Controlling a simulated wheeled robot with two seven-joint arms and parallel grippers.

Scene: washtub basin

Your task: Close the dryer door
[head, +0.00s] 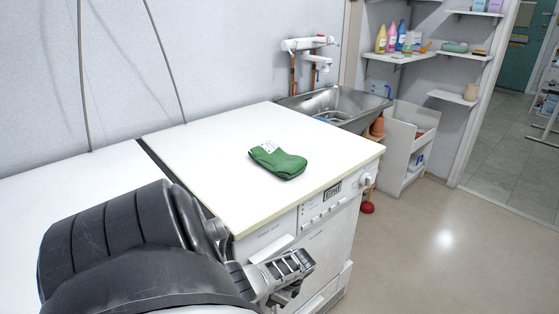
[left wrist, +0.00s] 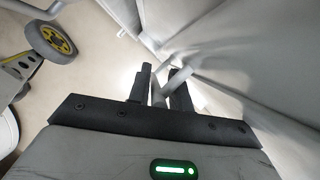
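A white front-loading machine (head: 325,245) with a control panel, display and knob stands in the head view. Its door is not clearly visible there, as my left arm covers part of the front. My left gripper (head: 285,268) is low in front of the machine, just below the control panel. In the left wrist view, my left gripper (left wrist: 163,85) has its two dark fingers apart, with a light grey bar-like part showing between or behind them. I cannot tell whether they touch it. Pale panels lie to the right of the fingers. My right gripper is in neither view.
A green cloth (head: 278,161) lies on the white top. A steel sink (head: 335,104) and a white open cabinet (head: 405,150) stand beyond. Floor (head: 440,235) is clear to the right. A yellow-hubbed wheel (left wrist: 52,40) shows in the left wrist view.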

